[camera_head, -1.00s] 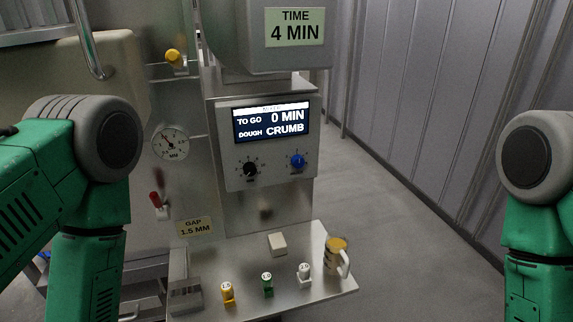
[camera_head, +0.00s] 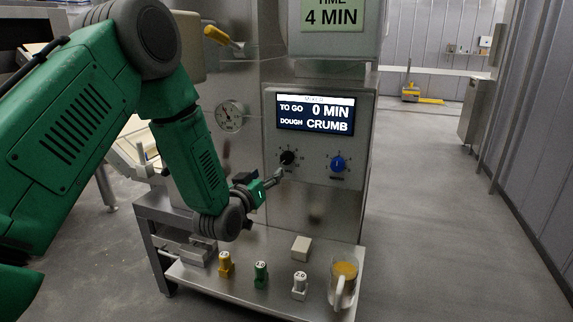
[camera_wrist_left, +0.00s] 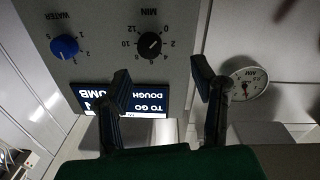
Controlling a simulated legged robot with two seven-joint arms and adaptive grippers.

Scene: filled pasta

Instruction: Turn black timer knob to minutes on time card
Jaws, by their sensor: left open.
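The black timer knob (camera_head: 288,158) is on the steel control panel, left of a blue knob (camera_head: 338,163). In the left wrist view the black knob (camera_wrist_left: 149,43) sits under the label MIN, inside a ring of numbers, upside down. The time card (camera_head: 332,14) reads 4 MIN. The display (camera_head: 316,113) reads TO GO 0 MIN, DOUGH CRUMB. My left gripper (camera_head: 276,177) is just below and left of the black knob, apart from it. In the left wrist view its two fingers (camera_wrist_left: 160,75) are spread and empty, with the knob ahead between them. My right gripper is out of view.
A gauge (camera_head: 230,117) is left of the panel. The floor at right is clear.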

